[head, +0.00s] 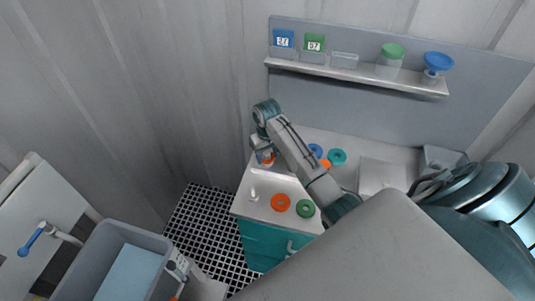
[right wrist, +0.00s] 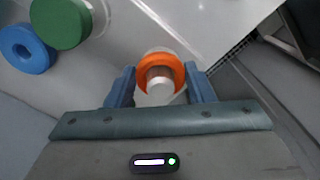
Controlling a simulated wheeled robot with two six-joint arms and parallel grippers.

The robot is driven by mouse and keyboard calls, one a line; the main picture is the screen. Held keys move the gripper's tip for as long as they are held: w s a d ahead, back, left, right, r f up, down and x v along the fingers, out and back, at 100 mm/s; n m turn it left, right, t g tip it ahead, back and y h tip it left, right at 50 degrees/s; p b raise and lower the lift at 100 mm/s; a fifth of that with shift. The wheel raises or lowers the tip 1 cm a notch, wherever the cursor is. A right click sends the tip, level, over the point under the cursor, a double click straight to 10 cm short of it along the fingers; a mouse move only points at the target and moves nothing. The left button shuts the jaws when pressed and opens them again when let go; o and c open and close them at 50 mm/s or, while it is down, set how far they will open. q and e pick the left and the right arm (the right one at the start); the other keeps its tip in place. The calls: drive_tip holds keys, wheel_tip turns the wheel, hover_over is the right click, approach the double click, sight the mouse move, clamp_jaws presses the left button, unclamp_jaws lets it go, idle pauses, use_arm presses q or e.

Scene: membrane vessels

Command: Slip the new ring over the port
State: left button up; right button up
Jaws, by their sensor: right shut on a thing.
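My right gripper (head: 266,158) is at the back left of the white worktop in the head view. Its blue fingers (right wrist: 161,88) are shut on an orange ring (right wrist: 181,68), one on each side. The ring also shows small in the head view (head: 267,161). In the right wrist view a short grey cylinder, apparently the port (right wrist: 160,82), shows in the ring's opening, with a pale body behind. I cannot tell how far the ring sits along it. My left gripper is not in view.
A loose orange ring (head: 280,202) and green ring (head: 305,208) lie on the front worktop near a small white post (head: 253,193). Blue (head: 315,150), orange (head: 325,164) and teal (head: 337,157) rings lie behind my arm. A shelf (head: 350,73) holds cards and containers. A grey bin (head: 105,230) stands lower left.

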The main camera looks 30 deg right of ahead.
drive_tip(key=shift+f, duration=0.15)
drive_tip(key=o, duration=1)
wheel_tip(320, 180, up, 7)
drive_tip(key=shift+w+f+b, duration=0.1)
drive_tip(key=shift+b, duration=1.05)
wheel_tip(320, 180, up, 3)
drive_tip(key=shift+p, duration=0.95)
drive_tip(key=shift+r+p, duration=0.4)
drive_tip(key=shift+r, duration=0.05)
